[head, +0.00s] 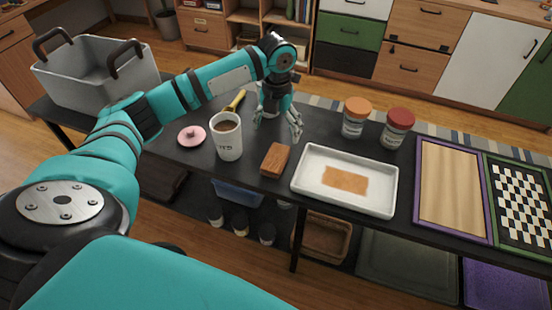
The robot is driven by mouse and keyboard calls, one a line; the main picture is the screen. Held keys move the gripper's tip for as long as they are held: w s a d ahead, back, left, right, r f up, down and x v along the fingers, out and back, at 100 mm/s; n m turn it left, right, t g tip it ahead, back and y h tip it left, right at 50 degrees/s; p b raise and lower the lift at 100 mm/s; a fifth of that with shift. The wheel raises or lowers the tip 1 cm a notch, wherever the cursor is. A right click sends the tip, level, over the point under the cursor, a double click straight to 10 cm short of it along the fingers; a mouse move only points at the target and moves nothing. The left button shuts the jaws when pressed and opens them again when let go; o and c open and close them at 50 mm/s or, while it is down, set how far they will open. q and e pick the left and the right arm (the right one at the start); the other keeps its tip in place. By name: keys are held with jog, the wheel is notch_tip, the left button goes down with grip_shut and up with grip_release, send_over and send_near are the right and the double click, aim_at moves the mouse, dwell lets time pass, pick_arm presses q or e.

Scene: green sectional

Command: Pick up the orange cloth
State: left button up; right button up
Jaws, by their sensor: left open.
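The orange cloth (345,179) lies flat inside a shallow white tray (379,207) on the dark table. My left gripper (278,127) is open and empty, pointing down over the table to the left of the tray. It is apart from the cloth, behind a small brown wooden block (275,160). My right gripper is not in view.
A white cup of brown drink (227,143), a pink lid (191,136) and a yellow-handled tool (236,101) stand near my left arm. Two jars, orange-lidded (355,118) and red-lidded (397,128), stand behind the tray. A framed board (453,190) and checkered board (523,206) lie right.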

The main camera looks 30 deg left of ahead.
pick_arm(q)
send_over(276, 155)
notch_tip(276, 155, down, 5)
jog(key=shift+d+f, duration=0.15)
jog(key=shift+f, duration=0.9)
notch_tip(276, 155, down, 5)
jog(key=shift+r+p, duration=0.2)
jog(key=shift+p, duration=0.15)
jog(key=c, duration=1.2)
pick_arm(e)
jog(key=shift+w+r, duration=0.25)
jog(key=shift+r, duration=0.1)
